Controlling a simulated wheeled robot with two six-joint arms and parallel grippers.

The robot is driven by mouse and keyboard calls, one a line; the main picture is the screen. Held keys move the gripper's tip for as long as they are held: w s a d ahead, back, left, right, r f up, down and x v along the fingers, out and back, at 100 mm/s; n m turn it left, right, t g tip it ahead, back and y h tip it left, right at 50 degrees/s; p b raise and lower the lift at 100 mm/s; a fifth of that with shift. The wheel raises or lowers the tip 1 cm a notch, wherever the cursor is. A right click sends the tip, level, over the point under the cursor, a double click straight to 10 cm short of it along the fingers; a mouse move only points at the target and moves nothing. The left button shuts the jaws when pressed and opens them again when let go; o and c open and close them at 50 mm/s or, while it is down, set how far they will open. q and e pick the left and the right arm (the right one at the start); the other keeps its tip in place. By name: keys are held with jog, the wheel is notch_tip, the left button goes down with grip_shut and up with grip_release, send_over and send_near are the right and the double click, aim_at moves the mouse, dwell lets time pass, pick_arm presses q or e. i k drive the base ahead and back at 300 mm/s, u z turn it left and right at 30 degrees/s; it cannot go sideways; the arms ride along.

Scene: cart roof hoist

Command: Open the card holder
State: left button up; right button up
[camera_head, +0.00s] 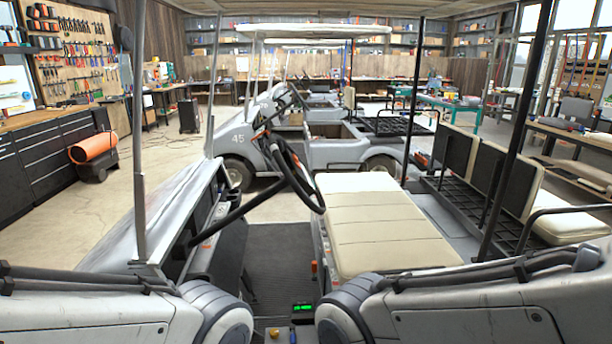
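The near golf cart has a black steering wheel (297,176) on a slanted column, seen nearly edge-on. I cannot make out a card holder on the wheel or elsewhere on the cart, nor tell whether one is open or shut. The grey dashboard (207,207) with open pockets lies left of the wheel. My two arms show at the bottom left and bottom right corners, bent at large grey joints. Neither gripper is in view.
The cream bench seat (375,225) is right of the wheel, above a dark floor mat (275,262). Roof posts (139,130) rise at the left and right (518,130). A second cart (330,140) stands behind.

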aim_at(302, 173)
jog(key=u, duration=0.5)
jog(key=i, duration=1.4)
jog(key=z, duration=0.15)
